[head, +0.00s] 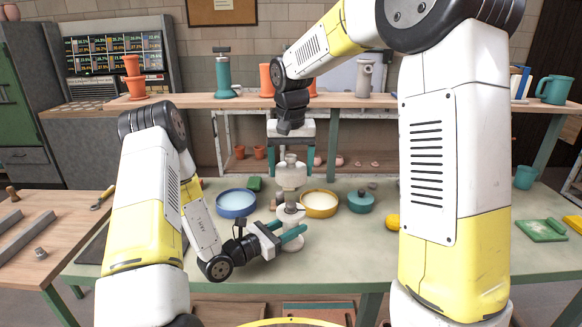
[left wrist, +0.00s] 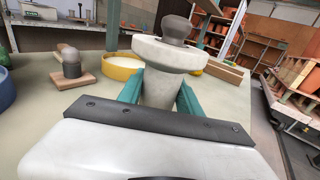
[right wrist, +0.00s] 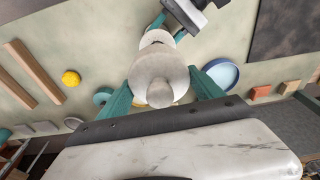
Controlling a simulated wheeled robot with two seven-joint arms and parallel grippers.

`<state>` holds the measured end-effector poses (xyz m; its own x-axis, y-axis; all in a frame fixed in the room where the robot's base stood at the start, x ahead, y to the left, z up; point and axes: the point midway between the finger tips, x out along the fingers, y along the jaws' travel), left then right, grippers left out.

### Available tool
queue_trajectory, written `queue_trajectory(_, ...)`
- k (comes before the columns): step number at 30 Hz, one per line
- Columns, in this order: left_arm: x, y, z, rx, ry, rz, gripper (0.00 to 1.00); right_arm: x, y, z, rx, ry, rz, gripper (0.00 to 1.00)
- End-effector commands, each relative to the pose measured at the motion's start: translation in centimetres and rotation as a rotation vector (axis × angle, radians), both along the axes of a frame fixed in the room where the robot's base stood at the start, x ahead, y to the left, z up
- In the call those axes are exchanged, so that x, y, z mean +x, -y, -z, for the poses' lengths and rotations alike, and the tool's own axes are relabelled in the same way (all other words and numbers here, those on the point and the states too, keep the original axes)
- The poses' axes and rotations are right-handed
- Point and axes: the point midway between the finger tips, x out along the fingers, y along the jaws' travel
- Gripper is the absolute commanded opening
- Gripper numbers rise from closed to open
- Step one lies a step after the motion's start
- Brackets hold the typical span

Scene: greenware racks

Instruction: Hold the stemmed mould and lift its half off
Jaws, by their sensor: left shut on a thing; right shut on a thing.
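The pale stemmed mould shows in two parts, one above the other. The lower part (head: 291,217) is between the fingers of my left gripper (head: 294,238), shut on its narrow body; in the left wrist view its wide rim (left wrist: 165,55) is bare apart from a dark grey knob-like piece (left wrist: 177,27) standing on it. The upper half (head: 291,174) is held by my right gripper (head: 291,149), shut on it from above. It looks upright and raised over the lower part. In the right wrist view the half (right wrist: 158,77) hides part of the lower part.
On the green table are a blue bowl (head: 236,211), a yellow bowl (head: 319,211), a teal pot (head: 361,203), a yellow ball (head: 393,222) and a green block (head: 255,184). A shelf (head: 240,102) with vessels stands behind.

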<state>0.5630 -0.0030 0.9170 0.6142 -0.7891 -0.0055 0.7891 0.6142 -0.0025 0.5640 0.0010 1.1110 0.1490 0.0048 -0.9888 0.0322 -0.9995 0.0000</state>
Motion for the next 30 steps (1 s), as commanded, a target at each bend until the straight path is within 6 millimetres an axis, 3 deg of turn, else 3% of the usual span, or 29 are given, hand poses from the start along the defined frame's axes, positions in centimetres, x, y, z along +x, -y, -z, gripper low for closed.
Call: queue_trajectory(30,0.1,0.1,-0.3,-0.004,0.007,0.001,0.00,1.9,-4.4,-2.7,0.001,0.001,-0.002,0.30)
